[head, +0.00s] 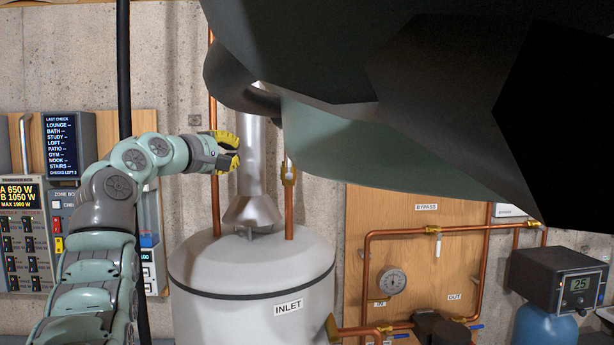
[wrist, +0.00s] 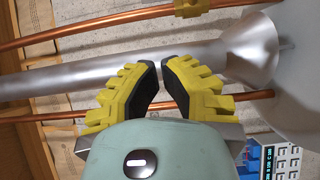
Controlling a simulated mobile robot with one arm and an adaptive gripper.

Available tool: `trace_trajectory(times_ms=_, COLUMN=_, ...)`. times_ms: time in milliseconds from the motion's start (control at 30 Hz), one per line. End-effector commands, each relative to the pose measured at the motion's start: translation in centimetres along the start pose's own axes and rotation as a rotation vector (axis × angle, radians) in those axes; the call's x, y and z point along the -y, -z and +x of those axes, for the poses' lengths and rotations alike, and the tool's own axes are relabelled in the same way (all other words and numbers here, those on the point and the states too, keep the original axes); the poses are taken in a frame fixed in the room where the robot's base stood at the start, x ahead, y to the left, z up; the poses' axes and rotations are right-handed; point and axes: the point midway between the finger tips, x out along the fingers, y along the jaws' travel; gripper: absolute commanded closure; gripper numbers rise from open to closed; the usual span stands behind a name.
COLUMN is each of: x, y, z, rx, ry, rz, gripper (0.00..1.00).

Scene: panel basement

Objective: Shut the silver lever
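A small pale silver lever (head: 438,248) hangs down from a brass valve (head: 432,229) on the upper copper pipe below the BYPASS label. Another brass valve (head: 288,176) sits on the copper riser right of the metal flue, with a narrow pale piece above it. I cannot tell for certain which is the task's lever. My gripper (head: 232,152) is beside the flue, well left of the bypass valve. In the wrist view my gripper (wrist: 159,68) has yellow fingers with dark pads, the tips almost together and nothing between them. A brass valve (wrist: 190,7) shows at that view's top edge.
The metal flue (head: 251,160) rises from the white tank (head: 250,268) close to my gripper. Copper pipes, a gauge (head: 391,282) and blue handles (head: 397,336) occupy the wooden panel. A control unit (head: 560,280) stands right. My own dark body parts block the upper right.

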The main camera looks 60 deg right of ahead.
Motion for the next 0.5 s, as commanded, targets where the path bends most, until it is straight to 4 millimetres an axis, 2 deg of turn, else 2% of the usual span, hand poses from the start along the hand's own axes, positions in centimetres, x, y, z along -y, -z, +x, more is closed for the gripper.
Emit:
trace_trajectory(times_ms=300, x=-0.2, y=0.1, z=0.2, rx=-0.003, ry=-0.002, rz=0.0, gripper=1.0)
trace_trajectory(times_ms=500, x=-0.5, y=0.0, z=2.1, rx=0.001, ry=0.002, rz=-0.003, gripper=1.0)
